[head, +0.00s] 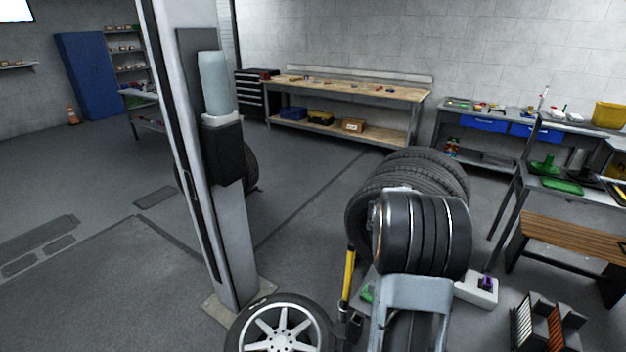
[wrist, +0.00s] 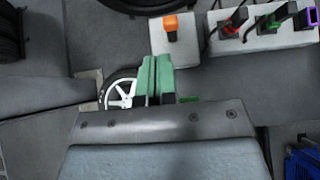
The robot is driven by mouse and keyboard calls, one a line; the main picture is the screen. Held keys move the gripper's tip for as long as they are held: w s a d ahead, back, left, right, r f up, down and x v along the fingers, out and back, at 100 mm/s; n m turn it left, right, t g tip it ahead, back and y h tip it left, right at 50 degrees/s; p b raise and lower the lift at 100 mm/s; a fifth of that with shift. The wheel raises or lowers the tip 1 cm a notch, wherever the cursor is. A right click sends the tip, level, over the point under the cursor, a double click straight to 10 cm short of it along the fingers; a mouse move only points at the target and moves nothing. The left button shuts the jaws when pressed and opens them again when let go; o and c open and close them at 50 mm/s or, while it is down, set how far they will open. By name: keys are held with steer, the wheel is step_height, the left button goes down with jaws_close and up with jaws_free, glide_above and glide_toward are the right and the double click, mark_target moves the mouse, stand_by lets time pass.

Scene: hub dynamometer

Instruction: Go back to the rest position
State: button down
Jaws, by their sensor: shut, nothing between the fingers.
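My gripper (wrist: 156,76) shows in the wrist view. Its two green fingers are side by side and shut, with nothing between them. They are above the floor, in front of a wheel with white spokes (wrist: 120,94). My gripper cannot be made out in the head view, where a large dark rounded part with a grey bracket, which looks like my own arm, stands in front of the tyres. No marker of a rest position shows.
Stacked tyres (head: 410,172) stand behind the arm. A lift post (head: 232,245) and a spoked wheel (head: 282,328) are to its left. The wrist view shows a box with an orange switch (wrist: 171,38) and a longer box with coloured plugs (wrist: 262,36). Open floor (head: 110,205) lies left.

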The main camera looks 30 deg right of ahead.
steer(key=s+a+m+g+y, duration=0.1)
steer(key=s+a+m+g, duration=0.5)
steer(key=m, duration=1)
steer(key=s+a+r+m+t+y, duration=0.1)
steer(key=s+a+r+m+y, duration=0.1)
steer(key=a, duration=0.8)
steer(key=s+a+r+m+t+y, duration=0.2)
steer(key=s+a, duration=0.3)
steer(key=a, duration=0.5)
steer(key=s+a+r+m+t+y, duration=0.2)
steer(key=s+a+r+m+y, duration=0.1)
steer(key=a, duration=0.6)
steer(key=shift+s+a+r+m+y, duration=0.3)
steer(key=shift+a+m, duration=0.1)
steer(key=shift+m, duration=0.3)
